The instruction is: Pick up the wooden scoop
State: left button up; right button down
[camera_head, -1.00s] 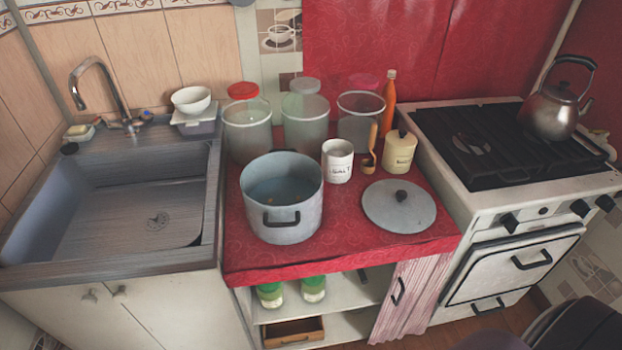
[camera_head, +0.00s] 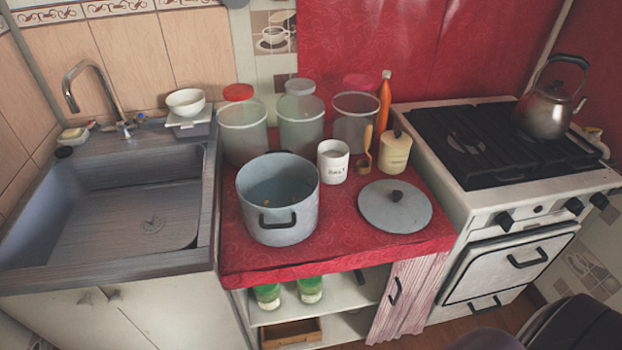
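The wooden scoop (camera_head: 366,150) stands on the red oilcloth counter (camera_head: 340,255), handle up and bowl low. It is between the white salt jar (camera_head: 333,162) on its left and the cream lidded canister (camera_head: 395,152) on its right. I cannot tell whether it touches either one or what holds it upright.
A large grey pot (camera_head: 279,205) stands left in front of the scoop, and a pot lid (camera_head: 395,205) lies in front right. Clear jars (camera_head: 302,128) and an orange bottle (camera_head: 384,100) stand behind. A sink (camera_head: 130,220) is left; a stove (camera_head: 500,150) with a kettle (camera_head: 549,105) is right.

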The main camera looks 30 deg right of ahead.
aim_at(366, 149)
jog(key=l+u, duration=0.15)
jog(key=l, duration=0.3)
jog(key=l+u, duration=0.1)
jog(key=l, duration=0.4)
jog(key=k+l+u, duration=0.15)
jog(key=l, duration=0.3)
jog(key=k+l+u, duration=0.1)
jog(key=l, duration=0.35)
